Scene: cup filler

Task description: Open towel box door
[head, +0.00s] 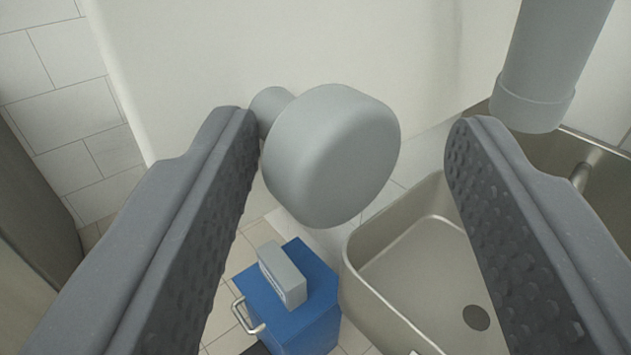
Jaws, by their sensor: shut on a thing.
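A pale grey round knob (335,155) on a short stem sits in the upper middle. It is fixed to a plain white panel (330,45), which looks like the towel box door. The panel fills the top of the view and I see no gap at its edge. My gripper (352,150) has its two dark, studded fingers on either side of the knob. The left finger meets the knob's left edge and stem. On the right, a gap shows in the picture between the knob and the finger.
A metal sink basin (415,260) with a drain is at the lower right. A grey pipe (540,70) hangs at the upper right. Below stands a blue box (290,305) with a metal handle and a grey block (283,275) on top. White wall tiles (60,85) are at the left.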

